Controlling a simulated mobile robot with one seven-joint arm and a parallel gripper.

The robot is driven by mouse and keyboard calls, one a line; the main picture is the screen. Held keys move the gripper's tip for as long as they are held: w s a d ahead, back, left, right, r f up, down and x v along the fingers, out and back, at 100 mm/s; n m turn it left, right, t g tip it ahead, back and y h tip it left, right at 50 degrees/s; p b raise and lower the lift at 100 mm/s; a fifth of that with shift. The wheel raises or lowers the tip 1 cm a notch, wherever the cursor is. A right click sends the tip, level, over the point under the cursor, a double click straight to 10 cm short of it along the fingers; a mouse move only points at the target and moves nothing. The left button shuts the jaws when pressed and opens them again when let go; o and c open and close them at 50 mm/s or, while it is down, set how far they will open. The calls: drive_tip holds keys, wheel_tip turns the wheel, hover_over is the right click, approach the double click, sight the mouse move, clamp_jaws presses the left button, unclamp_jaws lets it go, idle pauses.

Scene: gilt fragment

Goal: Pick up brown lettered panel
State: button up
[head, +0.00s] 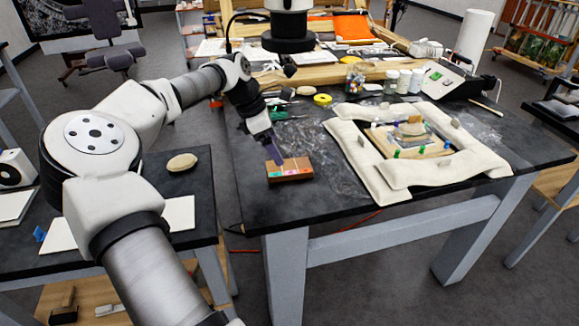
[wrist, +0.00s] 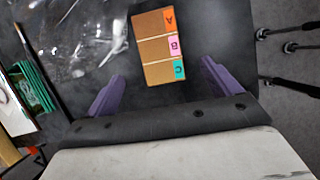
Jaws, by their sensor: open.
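The brown lettered panel (head: 290,169) lies flat on the dark table top near its left front edge. In the wrist view the panel (wrist: 155,48) shows three sections with coloured tabs marked A, B and C: orange, pink and teal. My gripper (head: 275,150) is at the panel in the head view, its purple fingers partly hidden. In the wrist view my gripper (wrist: 160,85) is open, with one purple finger on each side and the panel ahead of and between them. Nothing is held. Whether the fingertips touch the panel cannot be told.
A crumpled clear plastic sheet (head: 325,147) lies right of the panel. Cream padded cushions (head: 360,165) frame a small assembly farther right. A green item (wrist: 32,88) lies at left in the wrist view. A second table (head: 205,205) with a stone stands at left, across a gap.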

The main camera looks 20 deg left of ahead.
sight(289, 166)
drive_tip(key=x, duration=0.2)
drive_tip(key=p+x, duration=0.1)
drive_tip(key=x, duration=0.1)
drive_tip(key=p+x, duration=0.1)
drive_tip(key=x, duration=0.2)
drive_tip(key=shift+w+d+r, duration=0.15)
drive_tip(key=shift+d+r, duration=0.05)
drive_tip(key=shift+d, duration=0.1)
drive_tip(key=shift+d+f, duration=0.1)
drive_tip(key=shift+f, duration=0.3)
drive_tip(key=c, duration=1.1)
drive_tip(key=shift+r, duration=0.1)
